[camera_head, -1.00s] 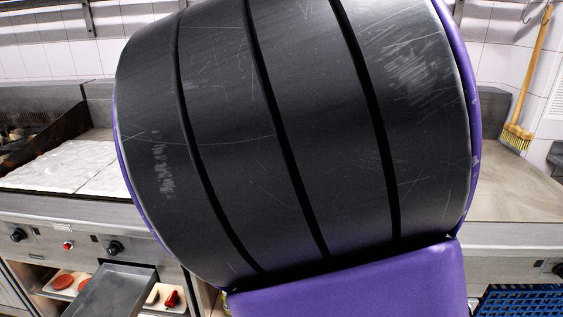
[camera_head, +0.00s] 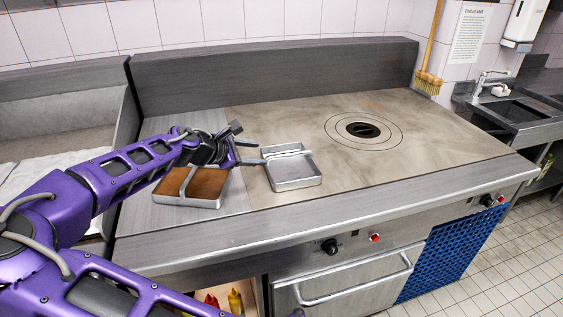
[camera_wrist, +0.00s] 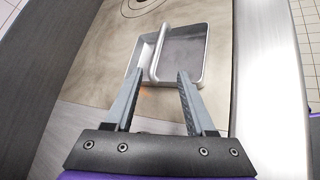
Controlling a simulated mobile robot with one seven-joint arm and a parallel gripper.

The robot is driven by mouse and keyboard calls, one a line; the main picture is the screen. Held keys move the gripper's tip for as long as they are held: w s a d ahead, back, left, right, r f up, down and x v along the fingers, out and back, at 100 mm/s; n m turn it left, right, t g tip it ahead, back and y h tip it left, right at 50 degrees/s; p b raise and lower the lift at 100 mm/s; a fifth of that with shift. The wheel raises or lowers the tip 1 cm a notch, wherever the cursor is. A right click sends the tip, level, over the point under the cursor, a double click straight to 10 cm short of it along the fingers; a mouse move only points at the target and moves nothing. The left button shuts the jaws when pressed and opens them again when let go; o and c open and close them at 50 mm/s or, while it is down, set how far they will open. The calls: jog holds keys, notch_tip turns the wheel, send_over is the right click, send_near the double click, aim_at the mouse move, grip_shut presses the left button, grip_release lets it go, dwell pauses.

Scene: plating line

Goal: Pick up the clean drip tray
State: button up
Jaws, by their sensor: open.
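The clean drip tray (camera_head: 294,184) is a shallow square metal tray with a raised handle bar. It sits on the stove top near the front edge, and looks empty. In the wrist view the tray (camera_wrist: 184,80) lies just ahead of my gripper (camera_wrist: 158,85), its handle bar in line with the gap between the fingers. A second tray (camera_head: 187,203) with a brown, dirty inside and a similar handle sits to the left, partly below my gripper.
A round burner plate (camera_head: 363,130) is set in the stove top at right. A metal backsplash (camera_head: 270,75) stands behind. A blue mat (camera_head: 455,250) hangs on the stove front. A sink (camera_head: 515,112) is at far right. The stove top right of the trays is clear.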

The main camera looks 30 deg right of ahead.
send_near(287, 155)
jog(key=x, duration=0.5)
jog(key=shift+s, duration=0.2)
jog(key=shift+w+b+x, duration=0.1)
jog(key=shift+b+x, duration=0.05)
jog(key=shift+x, duration=1.45)
jog(key=shift+w+b+x, duration=0.15)
jog(key=shift+x, duration=1.45)
jog(key=shift+a+r, duration=0.1)
jog(key=shift+r, duration=0.05)
grip_shut()
